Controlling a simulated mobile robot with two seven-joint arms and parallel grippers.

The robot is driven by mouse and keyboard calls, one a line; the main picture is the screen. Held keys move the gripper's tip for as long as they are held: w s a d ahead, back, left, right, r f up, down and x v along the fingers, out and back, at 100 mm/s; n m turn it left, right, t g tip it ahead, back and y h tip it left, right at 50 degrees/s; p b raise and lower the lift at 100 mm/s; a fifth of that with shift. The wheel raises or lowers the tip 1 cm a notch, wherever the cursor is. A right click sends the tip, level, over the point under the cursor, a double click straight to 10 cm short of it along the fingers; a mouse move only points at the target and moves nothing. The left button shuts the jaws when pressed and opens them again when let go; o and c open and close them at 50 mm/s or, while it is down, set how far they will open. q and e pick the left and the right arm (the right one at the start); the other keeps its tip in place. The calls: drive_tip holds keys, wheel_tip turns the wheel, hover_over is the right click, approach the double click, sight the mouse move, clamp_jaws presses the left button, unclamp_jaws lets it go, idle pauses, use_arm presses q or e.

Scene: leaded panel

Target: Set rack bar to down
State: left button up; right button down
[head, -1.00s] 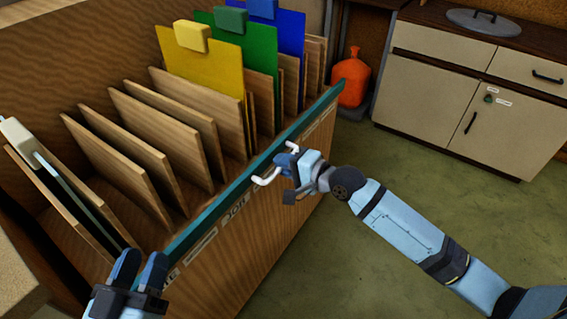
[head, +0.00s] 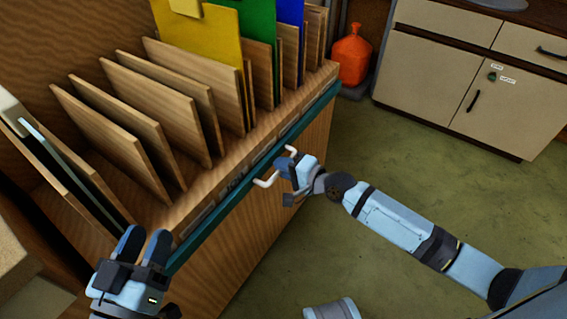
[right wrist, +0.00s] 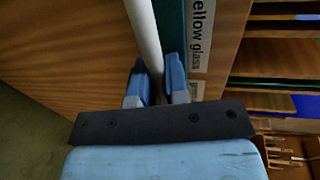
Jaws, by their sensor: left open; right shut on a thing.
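The teal rack bar (head: 225,222) runs along the top front of the wooden rack (head: 285,195), with a strip of labels showing just above it. A white handle (head: 264,183) sticks out from the bar. My right gripper (head: 293,168) is shut on this handle. In the right wrist view the fingers (right wrist: 157,85) close around the white handle (right wrist: 146,35), beside the teal bar (right wrist: 172,35) and a "yellow glass" label (right wrist: 203,35). My left gripper (head: 145,246) is open and empty near the bar's near end.
Wooden dividers (head: 140,135) and yellow (head: 205,45), green (head: 256,30) and blue (head: 290,20) sheets stand in the rack. An orange bottle (head: 351,58) and a cream cabinet (head: 450,85) stand behind. The green floor right of the rack is open.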

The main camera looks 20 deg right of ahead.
drive_tip(key=shift+f, duration=0.25)
drive_tip(key=c, duration=1.1)
unclamp_jaws()
drive_tip(key=shift+a+f, duration=0.1)
drive_tip(key=shift+c, duration=0.2)
use_arm(q)
drive_tip(key=shift+f, duration=0.1)
drive_tip(key=r+p, duration=0.2)
drive_tip(key=p, duration=0.1)
drive_tip(key=shift+a+t+y, duration=0.4)
use_arm(e)
drive_tip(key=v, duration=1.4)
